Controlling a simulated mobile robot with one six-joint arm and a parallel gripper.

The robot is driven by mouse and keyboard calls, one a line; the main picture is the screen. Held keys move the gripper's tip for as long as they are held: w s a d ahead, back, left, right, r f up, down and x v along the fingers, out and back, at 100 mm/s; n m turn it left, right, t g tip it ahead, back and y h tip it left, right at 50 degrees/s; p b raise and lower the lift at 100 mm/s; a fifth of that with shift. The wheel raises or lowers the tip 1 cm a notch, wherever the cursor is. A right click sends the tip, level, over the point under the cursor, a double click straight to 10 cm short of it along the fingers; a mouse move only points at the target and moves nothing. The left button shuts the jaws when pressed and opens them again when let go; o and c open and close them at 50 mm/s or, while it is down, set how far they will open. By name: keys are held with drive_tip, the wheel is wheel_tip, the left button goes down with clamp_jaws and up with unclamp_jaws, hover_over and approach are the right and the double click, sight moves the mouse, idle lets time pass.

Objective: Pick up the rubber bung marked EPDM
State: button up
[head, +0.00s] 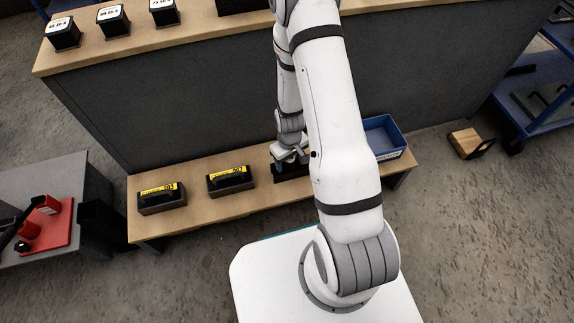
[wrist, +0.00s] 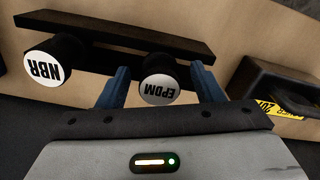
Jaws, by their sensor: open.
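The rubber bung marked EPDM (wrist: 160,88) is a black cylinder with a white end face, its lettering upside down in the wrist view. It sits at a dark rack (wrist: 120,32). My gripper (wrist: 160,82) is open, with one blue finger on each side of the EPDM bung. I cannot tell whether the fingers touch it. A second bung marked NBR (wrist: 46,68) sits to its left, just outside the left finger. In the head view my gripper (head: 290,158) is at the low wooden bench, over the dark rack (head: 292,172), and the bungs are hidden there.
Two black boxes with yellow labels (head: 161,197) (head: 230,179) stand on the bench to the left; one shows at the right of the wrist view (wrist: 275,90). A blue bin (head: 386,138) stands right of the rack. A grey wall (head: 190,100) rises behind the bench.

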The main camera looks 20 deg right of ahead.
drive_tip(key=c, duration=1.1)
drive_tip(key=shift+r, duration=0.1)
